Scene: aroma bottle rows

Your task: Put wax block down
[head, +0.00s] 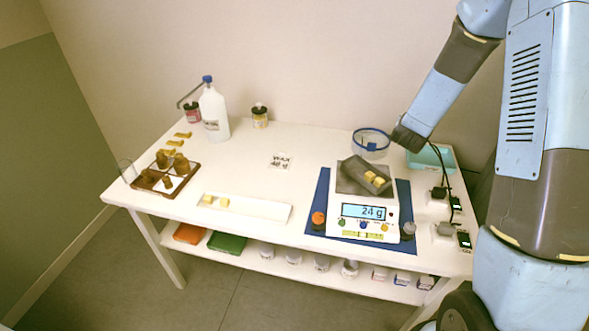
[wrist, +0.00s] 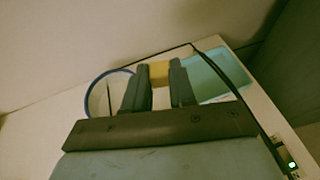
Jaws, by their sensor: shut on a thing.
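My gripper (wrist: 160,82) is shut on a yellow wax block (wrist: 160,72), which shows between the fingertips in the wrist view. In the head view the gripper (head: 400,142) is above the back right of the table, and the held block is hidden there. More yellow wax blocks (head: 376,179) lie on the dark pan (head: 350,178) of a white scale whose display (head: 364,211) reads 24 g. Two pale yellow blocks (head: 222,202) lie on a long white tray (head: 262,209) at the front.
A clear round container with a blue rim (head: 371,131) and a teal tray (head: 420,160) stand by the gripper. A divided brown tray (head: 150,186) with brown pieces, a white bottle (head: 213,110) and a jar (head: 260,117) are farther left.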

